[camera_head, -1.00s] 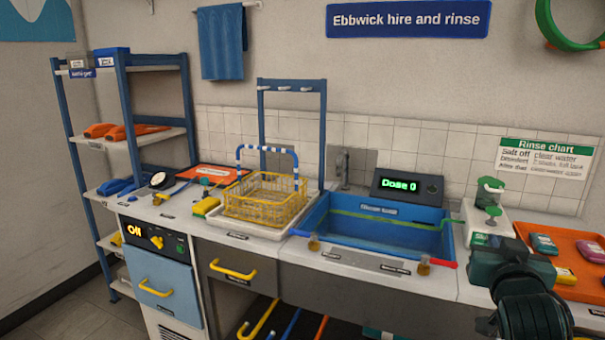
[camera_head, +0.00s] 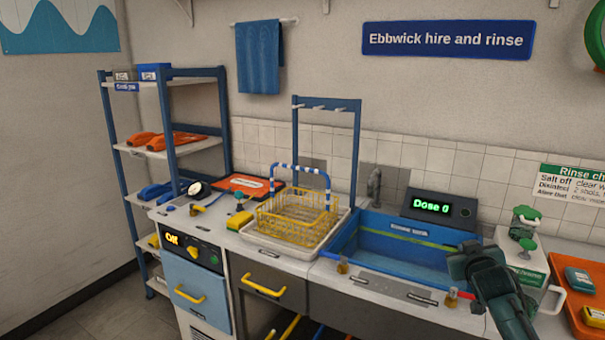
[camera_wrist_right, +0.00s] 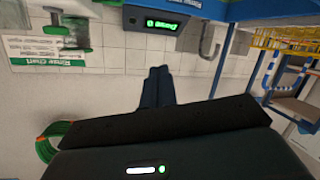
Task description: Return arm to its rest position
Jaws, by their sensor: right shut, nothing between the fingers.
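My right gripper (camera_head: 465,258) comes in from the lower right of the head view. It is over the right end of the blue sink (camera_head: 395,262), by the red-handled tap at the counter's front edge. In the right wrist view its two dark fingers (camera_wrist_right: 157,82) lie together with nothing between them. Beyond them are the tiled wall and the dose display, upside down. My left gripper is not in either view.
A yellow wire basket (camera_head: 297,217) with a striped handle stands on a white tray left of the sink. A green clamp device (camera_head: 524,222) and an orange tray (camera_head: 583,292) lie to the right. A dose display (camera_head: 438,206) reads "Dose 0". The control panel (camera_head: 190,250) reads "Off".

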